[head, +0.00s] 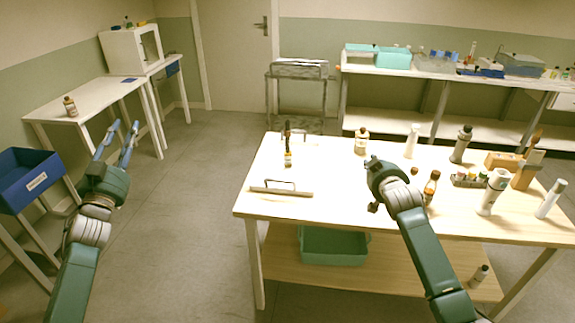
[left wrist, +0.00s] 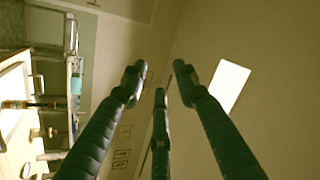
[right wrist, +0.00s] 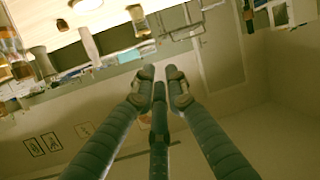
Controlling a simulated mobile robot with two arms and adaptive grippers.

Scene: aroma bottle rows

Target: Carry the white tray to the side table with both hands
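The white tray (head: 300,193) sits at the left end of the wooden worktable (head: 345,218); its pale surface blends into the tabletop, and a metal handle shows at its near edge. My left gripper (head: 122,140) is open and empty over the floor, left of the worktable. My right gripper (head: 374,205) is above the worktable, right of the tray; in the right wrist view its fingertips are close together, with nothing between them.
Several bottles (head: 461,145) and a wooden block (head: 503,161) stand on the worktable's right half. A green bin (head: 333,246) is on its lower shelf. A blue bin (head: 28,180) stands at the far left. Floor between the tables is clear.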

